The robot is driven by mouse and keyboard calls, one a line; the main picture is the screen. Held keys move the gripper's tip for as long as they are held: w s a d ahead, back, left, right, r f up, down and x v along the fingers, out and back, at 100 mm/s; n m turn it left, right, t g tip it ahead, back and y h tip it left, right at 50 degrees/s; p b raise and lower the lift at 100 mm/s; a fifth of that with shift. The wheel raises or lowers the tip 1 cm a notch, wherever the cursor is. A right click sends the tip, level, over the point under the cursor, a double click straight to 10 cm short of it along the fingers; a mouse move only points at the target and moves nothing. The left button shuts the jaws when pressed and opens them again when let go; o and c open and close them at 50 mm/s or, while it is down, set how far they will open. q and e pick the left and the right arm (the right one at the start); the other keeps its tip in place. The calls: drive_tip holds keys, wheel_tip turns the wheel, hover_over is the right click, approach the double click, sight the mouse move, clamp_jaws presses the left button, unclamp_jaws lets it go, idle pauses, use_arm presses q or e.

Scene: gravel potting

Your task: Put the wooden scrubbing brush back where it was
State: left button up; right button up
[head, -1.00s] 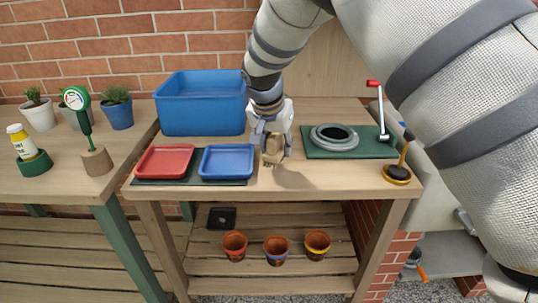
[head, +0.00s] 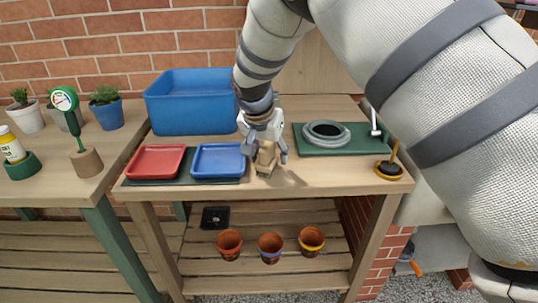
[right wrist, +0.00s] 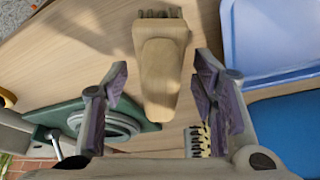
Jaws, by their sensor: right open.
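The wooden scrubbing brush (head: 266,160) is on the potting bench, just right of the blue tray. It also shows in the right wrist view (right wrist: 160,65), with its bristles at the top of that picture. My right gripper (head: 265,149) is open above and around the brush. In the right wrist view its fingers (right wrist: 162,95) stand on either side of the brush, with gaps between. I cannot tell exactly how the brush rests on the bench. My left gripper is not in view.
A blue tray (head: 218,161) and a red tray (head: 155,162) lie left of the brush. A large blue bin (head: 187,108) stands behind them. A green board (head: 365,145) with a grey ring is at right, near a black-and-yellow tool (head: 390,167). Several pots sit below and left.

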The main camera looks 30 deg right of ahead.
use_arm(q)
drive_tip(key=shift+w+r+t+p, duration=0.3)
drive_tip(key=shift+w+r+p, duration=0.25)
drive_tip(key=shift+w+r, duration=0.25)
use_arm(e)
drive_tip(key=v, duration=1.1)
drive_tip(key=shift+r, duration=0.2)
